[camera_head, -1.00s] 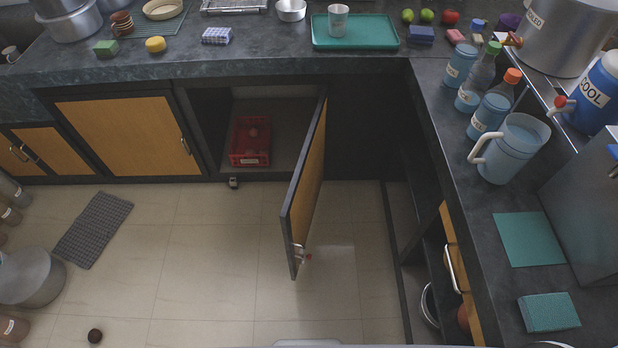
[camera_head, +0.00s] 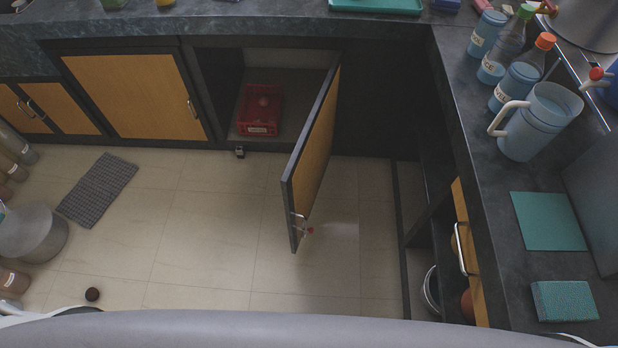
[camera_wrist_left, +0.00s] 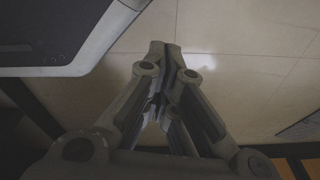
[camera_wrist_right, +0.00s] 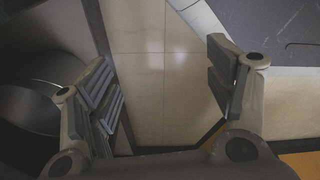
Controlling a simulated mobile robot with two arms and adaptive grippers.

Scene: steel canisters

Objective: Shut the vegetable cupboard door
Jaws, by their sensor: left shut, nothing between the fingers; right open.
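The cupboard door (camera_head: 314,165) stands wide open in the head view, jutting out over the floor. The open cupboard holds a red crate (camera_head: 246,126) with something inside that I cannot make out. My left gripper (camera_wrist_left: 168,58) is shut and empty above the tiled floor in the left wrist view. My right gripper (camera_wrist_right: 160,80) is open and empty in the right wrist view. Neither gripper shows in the head view, so their distance from the door is unclear.
A closed cupboard door (camera_head: 134,96) is left of the opening. The right counter carries bottles and a jug (camera_head: 540,121). Floor around the open door is clear.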

